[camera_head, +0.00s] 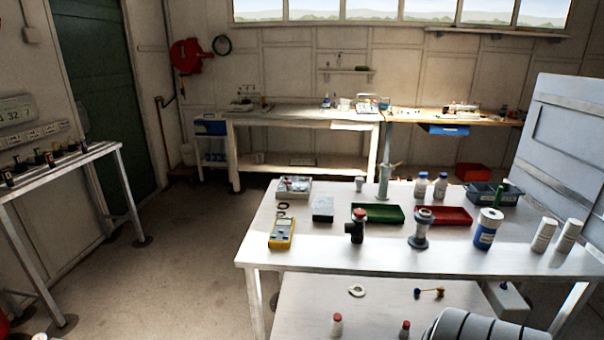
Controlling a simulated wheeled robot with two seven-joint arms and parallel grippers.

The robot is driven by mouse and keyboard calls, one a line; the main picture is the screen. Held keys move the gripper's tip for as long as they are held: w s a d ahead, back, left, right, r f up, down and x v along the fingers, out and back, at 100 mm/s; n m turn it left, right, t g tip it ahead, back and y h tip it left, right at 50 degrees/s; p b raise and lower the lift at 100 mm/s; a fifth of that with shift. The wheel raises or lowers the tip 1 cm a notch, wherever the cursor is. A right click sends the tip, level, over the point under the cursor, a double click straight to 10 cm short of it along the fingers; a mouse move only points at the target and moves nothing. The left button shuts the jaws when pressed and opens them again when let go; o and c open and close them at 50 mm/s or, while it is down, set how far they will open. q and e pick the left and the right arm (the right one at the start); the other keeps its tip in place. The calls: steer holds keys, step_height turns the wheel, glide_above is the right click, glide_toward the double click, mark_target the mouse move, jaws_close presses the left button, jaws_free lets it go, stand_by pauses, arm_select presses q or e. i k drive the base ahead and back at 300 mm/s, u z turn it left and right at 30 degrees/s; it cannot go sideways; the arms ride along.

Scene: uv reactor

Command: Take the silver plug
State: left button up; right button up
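I cannot single out a silver plug for sure. A grey metallic flanged piece (420,230) stands upright on the near white table (360,262), right of centre. A dark fitting with a reddish top (356,226) stands to its left. A small pale ring-shaped piece (357,291) lies on the table's lower shelf.
The near table also holds a yellow meter (282,234), a green tray (378,213), a red tray (449,216), a blue-labelled container (487,229) and white cylinders (543,235). A side bench (60,167) stands left; open floor (185,235) lies between.

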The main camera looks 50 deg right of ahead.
mark_target(360, 181)
steer(key=i, duration=4.3)
steer(key=z, duration=3.5)
